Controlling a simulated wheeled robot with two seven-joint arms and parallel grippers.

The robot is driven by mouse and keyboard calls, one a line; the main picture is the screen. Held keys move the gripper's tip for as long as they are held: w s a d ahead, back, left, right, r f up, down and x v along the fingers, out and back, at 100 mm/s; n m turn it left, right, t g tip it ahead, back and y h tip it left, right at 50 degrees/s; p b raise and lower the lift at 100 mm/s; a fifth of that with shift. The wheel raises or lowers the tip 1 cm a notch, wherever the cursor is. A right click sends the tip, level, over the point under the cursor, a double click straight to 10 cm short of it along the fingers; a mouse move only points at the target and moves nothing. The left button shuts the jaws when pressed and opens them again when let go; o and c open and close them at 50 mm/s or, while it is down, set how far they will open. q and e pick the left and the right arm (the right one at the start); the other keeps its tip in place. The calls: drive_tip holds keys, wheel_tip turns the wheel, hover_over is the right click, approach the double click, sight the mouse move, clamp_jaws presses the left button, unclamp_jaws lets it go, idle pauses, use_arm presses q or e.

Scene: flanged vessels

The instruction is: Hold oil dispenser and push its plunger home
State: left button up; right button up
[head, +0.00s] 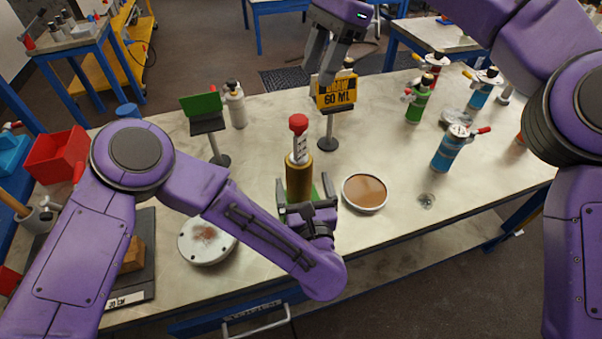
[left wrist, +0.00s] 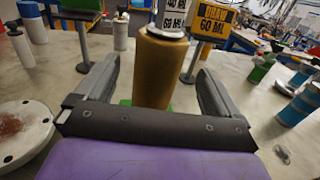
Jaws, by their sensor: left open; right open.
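The oil dispenser (head: 299,178) stands upright on the table, with a brown-gold body and a white marked plunger (head: 300,149) topped by a red knob (head: 298,123). The plunger sticks up out of the body. My left gripper (head: 309,204) is low in front of the dispenser and open. In the left wrist view its fingers (left wrist: 162,90) stand on either side of the dispenser body (left wrist: 160,70), with gaps showing. The knob is out of that view. My right gripper (head: 325,75) is behind and above the dispenser, near the yellow sign, with nothing seen in it.
A yellow "DRAW 60 ML" sign (head: 337,93) stands behind the dispenser, and a green sign (head: 202,107) back left. A brown-filled dish (head: 365,192) lies right, a white flanged disc (head: 206,241) left. Blue (head: 450,148) and green (head: 418,100) bottles stand farther right.

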use_arm(q)
drive_tip(key=w, duration=0.4)
drive_tip(key=w+a, duration=0.1)
drive_tip(key=w, duration=0.2)
drive_tip(key=shift+w+a, duration=0.1)
drive_tip(key=c, duration=1.3)
drive_tip(key=shift+c, duration=0.2)
